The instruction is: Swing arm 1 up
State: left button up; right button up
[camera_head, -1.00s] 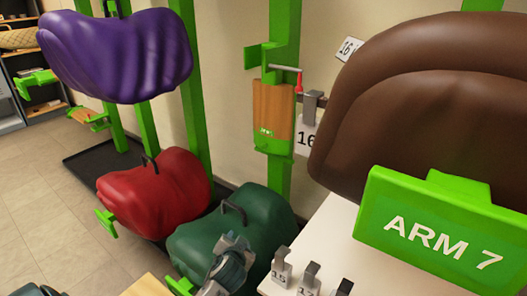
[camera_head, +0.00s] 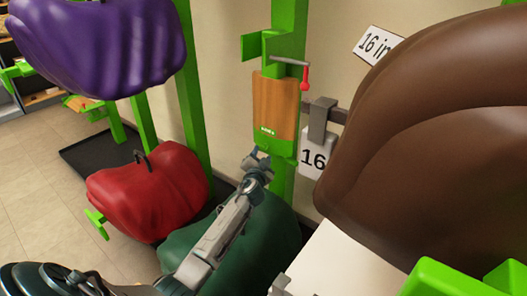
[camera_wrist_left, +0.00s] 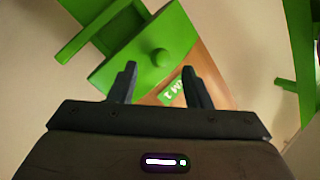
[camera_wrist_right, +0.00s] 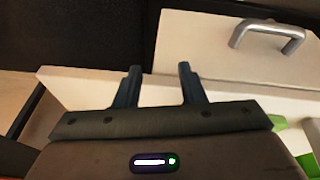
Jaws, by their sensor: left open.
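Arm 1 (camera_head: 276,104) is a wooden panel with a green end. It hangs down flat along the green post (camera_head: 289,35). My left gripper (camera_head: 257,156) is open and empty, close to its lower green end. In the left wrist view, the green end plate (camera_wrist_left: 130,62) has a round knob (camera_wrist_left: 161,58) just ahead of and between my open fingers (camera_wrist_left: 158,75). A green label reading partly "M 1" (camera_wrist_left: 172,92) shows on the wood. My right gripper (camera_wrist_right: 159,70) is open and empty, seen only in its wrist view.
A red-handled pin (camera_head: 305,77) sits above arm 1. A large brown saddle (camera_head: 440,140) fills the right. Green (camera_head: 265,245), red (camera_head: 150,195) and purple (camera_head: 100,45) saddles are nearby. A drawer handle (camera_wrist_right: 268,32) faces my right gripper.

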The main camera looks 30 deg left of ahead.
aim_at(264, 149)
pick_arm(q)
jog(key=shift+x, duration=1.85)
grip_shut()
